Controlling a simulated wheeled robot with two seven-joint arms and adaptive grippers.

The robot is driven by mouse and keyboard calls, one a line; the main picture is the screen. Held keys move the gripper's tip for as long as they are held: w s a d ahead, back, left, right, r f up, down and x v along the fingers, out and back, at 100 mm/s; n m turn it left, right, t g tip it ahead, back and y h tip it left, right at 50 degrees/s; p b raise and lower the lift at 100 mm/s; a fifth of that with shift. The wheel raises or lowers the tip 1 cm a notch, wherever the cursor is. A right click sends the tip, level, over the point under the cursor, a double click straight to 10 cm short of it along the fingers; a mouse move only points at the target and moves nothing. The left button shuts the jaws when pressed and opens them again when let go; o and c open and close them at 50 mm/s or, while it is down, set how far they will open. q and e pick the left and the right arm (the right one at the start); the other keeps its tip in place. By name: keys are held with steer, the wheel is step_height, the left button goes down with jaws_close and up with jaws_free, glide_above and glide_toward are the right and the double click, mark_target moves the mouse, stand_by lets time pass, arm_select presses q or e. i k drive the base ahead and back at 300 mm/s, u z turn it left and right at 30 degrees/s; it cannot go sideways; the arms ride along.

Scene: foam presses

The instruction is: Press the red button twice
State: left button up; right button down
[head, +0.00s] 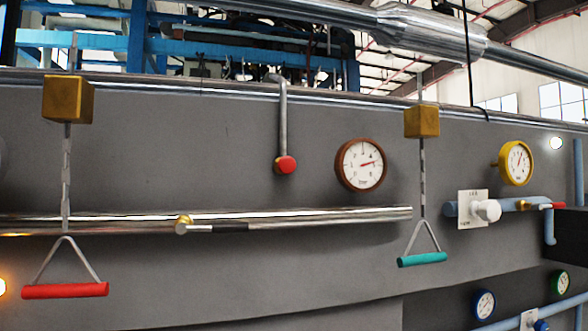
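In the head view a round red button (286,165) sits at the lower end of a bent grey metal pipe (283,115). The pipe comes down over the top edge of the grey panel, near the middle of the picture. The button stands left of a red-brown dial gauge (360,164) and above a horizontal metal pipe. Nothing covers it, and it is too small to tell how far it is pushed in. Neither of my grippers is in view.
A red pull handle (65,290) hangs at the lower left and a teal one (422,259) right of centre. The metal pipe (300,216) crosses the panel below the button. Yellow gauge (516,163) and white valve knob (487,210) are at the right.

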mark_target(287, 164)
steer(key=z, duration=1.95)
steer(key=k, duration=0.9)
steer(key=u, duration=1.65)
